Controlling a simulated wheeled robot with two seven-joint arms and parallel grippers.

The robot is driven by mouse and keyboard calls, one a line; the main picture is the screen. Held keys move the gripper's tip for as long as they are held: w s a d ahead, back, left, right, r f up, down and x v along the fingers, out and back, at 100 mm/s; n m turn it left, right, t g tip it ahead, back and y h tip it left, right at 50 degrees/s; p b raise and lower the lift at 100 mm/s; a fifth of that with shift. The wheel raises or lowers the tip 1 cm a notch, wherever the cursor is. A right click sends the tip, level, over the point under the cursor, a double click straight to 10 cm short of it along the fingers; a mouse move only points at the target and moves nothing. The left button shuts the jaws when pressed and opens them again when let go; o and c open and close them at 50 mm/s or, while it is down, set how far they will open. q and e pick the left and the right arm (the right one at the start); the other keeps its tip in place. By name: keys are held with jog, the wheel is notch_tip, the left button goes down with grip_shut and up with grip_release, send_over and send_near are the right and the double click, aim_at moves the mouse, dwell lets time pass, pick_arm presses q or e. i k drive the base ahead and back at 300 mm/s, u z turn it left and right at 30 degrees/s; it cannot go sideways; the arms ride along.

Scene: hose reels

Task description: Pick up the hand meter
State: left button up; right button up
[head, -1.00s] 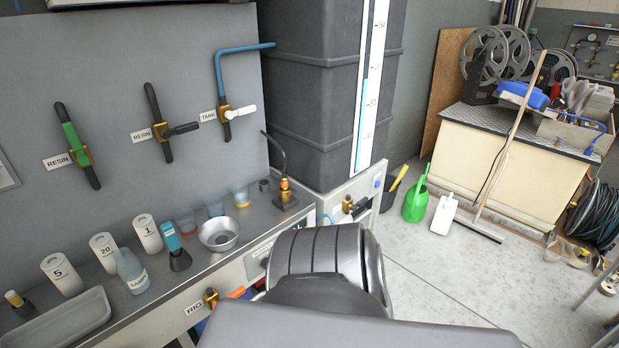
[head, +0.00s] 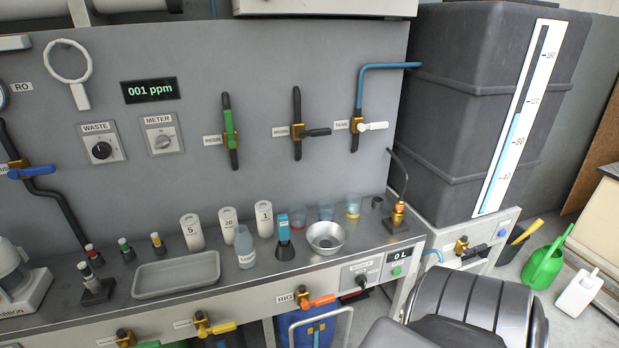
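The hand meter (head: 284,231) appears to be the small device with a bright blue top and a dark lower part. It stands upright on the grey bench top (head: 112,304), in front of the wall panel. A translucent bottle (head: 245,247) is just left of it and a metal bowl (head: 325,237) just right of it. Neither of my grippers is in view. Only a dark, rounded part of my own body shows at the bottom right.
White cylinders (head: 192,233) marked 5, 20 and 1 stand behind and left of the meter. Small cups (head: 298,217) stand behind the bowl. A grey tray (head: 176,274) lies to the left. A dark tank (head: 470,110) rises at the right.

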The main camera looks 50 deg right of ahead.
aim_at(282, 219)
jog(key=z, duration=1.45)
